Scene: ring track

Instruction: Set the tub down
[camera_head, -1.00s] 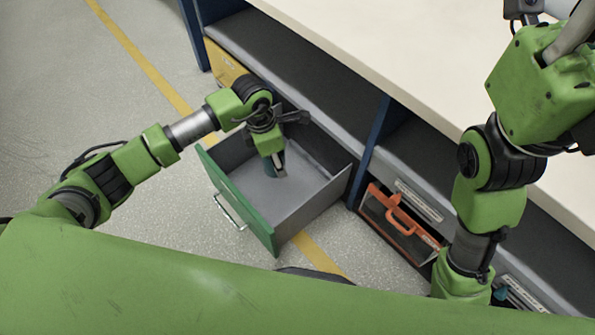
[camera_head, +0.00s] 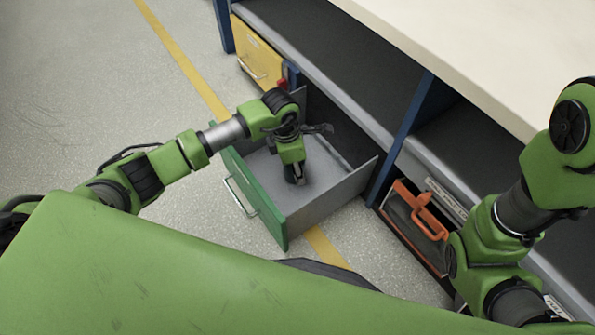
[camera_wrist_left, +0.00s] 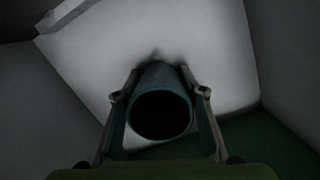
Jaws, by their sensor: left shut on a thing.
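The tub (camera_wrist_left: 161,78) is a dark teal, round, open-topped container. In the left wrist view it stands between the two fingers of my left gripper (camera_wrist_left: 160,95), which is shut on it. In the head view the tub (camera_head: 290,178) shows only in part below the gripper (camera_head: 297,172), inside the open green-fronted drawer (camera_head: 325,207). The tub is at or just above the grey drawer floor; I cannot tell if it touches. My right gripper is out of view; only its arm shows at the right.
The drawer's side walls and green front surround the left gripper. A yellow drawer (camera_head: 256,55) is at the back left. The pale worktop (camera_head: 470,50) overhangs above. Bare drawer floor lies around the tub.

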